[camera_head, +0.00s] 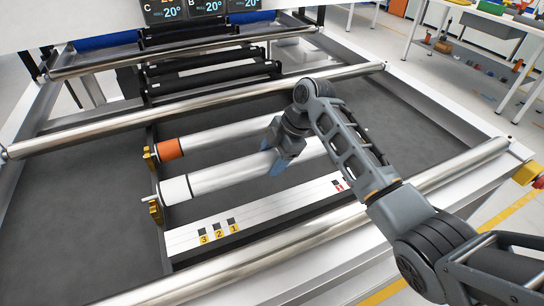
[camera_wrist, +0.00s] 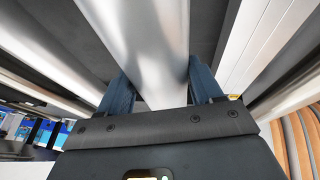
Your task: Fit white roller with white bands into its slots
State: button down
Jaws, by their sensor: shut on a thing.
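The white roller (camera_head: 225,177) is a silvery-white cylinder with a white band (camera_head: 175,190) at its left end. It lies across the dark bed, in front of a roller with an orange band (camera_head: 215,136). My gripper (camera_head: 279,166) is shut around the middle of the white roller, and the roller also shows between the blue fingers in the wrist view (camera_wrist: 140,40). A yellow slot bracket (camera_head: 156,211) stands at the roller's left end; I cannot tell whether the end sits in it. The roller's right end is hidden behind my arm.
A white strip (camera_head: 270,210) with numbered yellow labels lies in front of the roller. Long metal bars cross the frame at the front (camera_head: 290,245) and back (camera_head: 200,110). Dark rollers (camera_head: 210,65) lie farther back. Dark bed is bare at left (camera_head: 70,210).

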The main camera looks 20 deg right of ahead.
jog(key=shift+f+b, duration=1.3)
jog(key=shift+f, duration=0.55)
jog(key=c, duration=0.6)
grip_release()
jog(key=o, duration=0.5)
jog(key=shift+f, duration=0.1)
jog(key=v, duration=0.7)
jog(key=shift+d, duration=0.1)
jog(key=shift+s+d+r, duration=0.1)
jog(key=shift+r, duration=0.3)
